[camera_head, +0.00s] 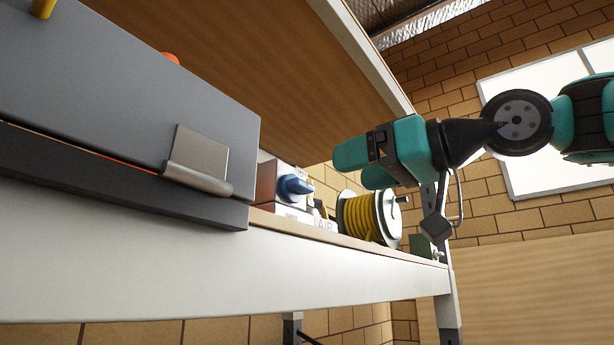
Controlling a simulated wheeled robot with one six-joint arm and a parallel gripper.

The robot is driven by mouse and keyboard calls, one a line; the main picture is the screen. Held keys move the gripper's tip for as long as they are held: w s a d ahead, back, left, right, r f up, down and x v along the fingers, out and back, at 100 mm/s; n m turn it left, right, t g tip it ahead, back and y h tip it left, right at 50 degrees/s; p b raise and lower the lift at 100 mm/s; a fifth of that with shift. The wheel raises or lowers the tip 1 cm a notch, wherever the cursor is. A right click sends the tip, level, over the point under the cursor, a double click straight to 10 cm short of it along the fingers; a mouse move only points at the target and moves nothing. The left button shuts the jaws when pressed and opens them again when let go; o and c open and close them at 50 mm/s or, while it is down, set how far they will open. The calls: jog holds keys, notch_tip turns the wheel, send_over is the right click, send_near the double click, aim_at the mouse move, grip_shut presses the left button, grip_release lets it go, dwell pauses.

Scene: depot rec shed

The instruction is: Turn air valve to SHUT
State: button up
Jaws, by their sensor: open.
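The air valve shows as a blue knob (294,187) on the front of a small brown and white block on the shelf, left of centre. Small lettering lies below the knob, too small to read, so the valve's setting cannot be told. A white label (325,226) beside it seems to read "AIR". My gripper (352,168) comes in from the right with its teal fingers pointing left. It is open and empty, up and to the right of the knob in the picture, and apart from it.
A reel of yellow hose or cable (362,216) stands right of the valve, below my gripper. A large grey case (110,90) with a metal latch (198,160) fills the left. A wooden upper shelf (260,70) hangs above. A small green item (424,246) sits at the shelf's right end.

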aim_at(307, 183)
jog(key=shift+p+x, duration=1.45)
jog(key=shift+x, duration=3.25)
jog(key=c, duration=0.9)
